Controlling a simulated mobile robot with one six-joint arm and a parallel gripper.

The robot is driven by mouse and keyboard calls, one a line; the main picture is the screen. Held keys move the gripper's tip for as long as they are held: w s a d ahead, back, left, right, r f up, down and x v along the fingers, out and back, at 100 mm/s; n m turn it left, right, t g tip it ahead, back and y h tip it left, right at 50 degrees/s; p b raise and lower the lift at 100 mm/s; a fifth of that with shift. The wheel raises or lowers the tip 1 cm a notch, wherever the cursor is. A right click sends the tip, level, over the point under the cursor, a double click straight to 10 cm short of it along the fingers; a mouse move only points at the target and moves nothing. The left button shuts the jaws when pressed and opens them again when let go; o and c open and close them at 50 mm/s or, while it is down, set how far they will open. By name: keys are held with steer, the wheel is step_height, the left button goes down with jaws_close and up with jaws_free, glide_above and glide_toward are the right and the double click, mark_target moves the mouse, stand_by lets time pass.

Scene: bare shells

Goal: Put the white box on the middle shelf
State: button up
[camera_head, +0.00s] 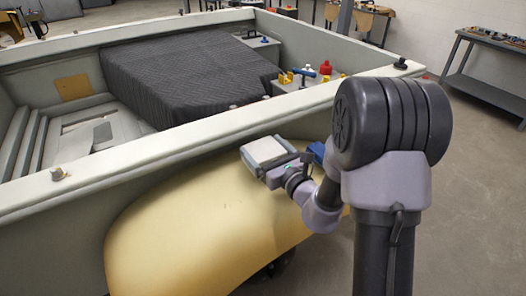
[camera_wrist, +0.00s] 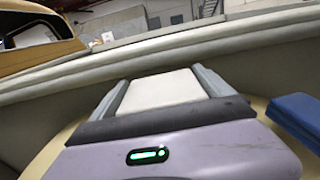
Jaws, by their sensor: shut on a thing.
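The white box (camera_head: 264,150) is a small pale block in front of the near wall of the large boat-like shell, above its tan curved panel. My gripper (camera_wrist: 165,78) is shut on the white box, with one grey finger along each side. In the wrist view the box (camera_wrist: 163,91) shows its pale top between the fingers; its underside is hidden. No shelf that I can clearly call the middle shelf is in view. A dark metal stand (camera_head: 487,93) at the far right has a top and a lower shelf.
The shell's near wall (camera_head: 170,150) runs just beyond my gripper. A blue object (camera_head: 317,152) is close to the right of my gripper. Inside the shell are a dark ribbed cover (camera_head: 190,75) and several small items. Open floor (camera_head: 475,190) lies at right.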

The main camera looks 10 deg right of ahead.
steer(key=r+p+v, duration=0.1)
steer(key=p+v, duration=0.1)
steer(key=v, duration=0.6)
steer(key=p, duration=1.2)
glide_toward(264, 151)
steer(key=w+b, duration=0.1)
steer(key=b, duration=0.1)
steer(key=w+f+b, duration=0.1)
steer(key=b, duration=0.1)
steer(key=w+h+b, duration=0.1)
steer(key=b, duration=0.1)
steer(key=shift+f+m, duration=0.3)
steer(key=w+a+r+m+h+b, duration=0.1)
steer(key=w+b, duration=0.1)
steer(key=w+a+r+h+b, duration=0.1)
steer(key=w+b, duration=0.1)
steer(key=w+a+r+m+h+b, duration=0.1)
steer(key=w+h+b, duration=0.1)
steer(key=shift+r+m+t, duration=0.3)
steer(key=shift+r+t, duration=0.1)
steer(key=shift+w+a+r+h, duration=0.1)
steer(key=shift+w+r+h, duration=0.05)
steer(key=shift+r+h, duration=0.2)
